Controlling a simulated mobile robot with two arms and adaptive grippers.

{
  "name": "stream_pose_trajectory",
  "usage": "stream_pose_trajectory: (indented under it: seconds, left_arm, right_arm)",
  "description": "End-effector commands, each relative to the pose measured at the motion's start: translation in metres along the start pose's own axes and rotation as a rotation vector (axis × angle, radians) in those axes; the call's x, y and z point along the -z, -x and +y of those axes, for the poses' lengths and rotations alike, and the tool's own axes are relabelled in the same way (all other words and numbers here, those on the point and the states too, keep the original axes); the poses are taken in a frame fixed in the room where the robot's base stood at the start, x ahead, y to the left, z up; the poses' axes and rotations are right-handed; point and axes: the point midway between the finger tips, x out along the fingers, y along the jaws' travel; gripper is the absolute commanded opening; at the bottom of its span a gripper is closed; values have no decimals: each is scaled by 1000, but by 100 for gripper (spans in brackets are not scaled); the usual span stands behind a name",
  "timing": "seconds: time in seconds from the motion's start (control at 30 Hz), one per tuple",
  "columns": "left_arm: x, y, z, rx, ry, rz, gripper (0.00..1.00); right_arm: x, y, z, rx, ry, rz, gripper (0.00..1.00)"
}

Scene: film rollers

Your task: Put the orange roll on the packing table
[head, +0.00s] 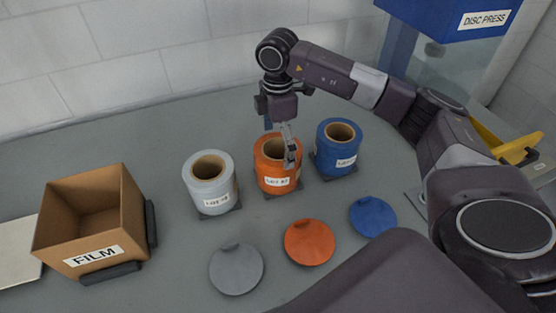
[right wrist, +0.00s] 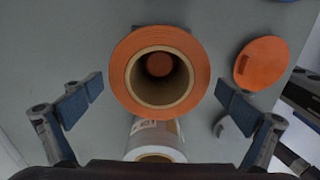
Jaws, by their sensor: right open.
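The orange roll (head: 275,180) stands upright on a small dark base on the grey table, between a grey roll and a blue roll. It has a tan hollow core and a white label. My right gripper (head: 280,145) is over the orange roll, pointing down, with one finger in front of it in the head view. In the right wrist view the orange roll (right wrist: 119,84) is seen from above, between the two spread fingers, which show gaps on both sides. The gripper is open and holds nothing. My left gripper is not in view. I cannot identify a packing table.
A grey roll (head: 212,190) and a blue roll (head: 337,152) stand close on either side. Flat grey (head: 236,270), orange (head: 309,242) and blue (head: 373,217) discs lie in front. An open FILM box (head: 95,250) is at left. A blue disc press (head: 450,18) is at the back right.

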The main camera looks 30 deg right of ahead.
Motion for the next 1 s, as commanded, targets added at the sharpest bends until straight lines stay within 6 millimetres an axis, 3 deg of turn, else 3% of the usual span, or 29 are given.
stream_pose_trajectory:
  seconds: [0.1,0.3,1.0]
  left_arm:
    - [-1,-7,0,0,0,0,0]
    - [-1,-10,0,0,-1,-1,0]
    - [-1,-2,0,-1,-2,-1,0]
  right_arm:
    - [1,23,1,-4,0,2,100]
    - [0,46,0,-1,1,0,100]
    - [0,57,0,0,0,0,100]
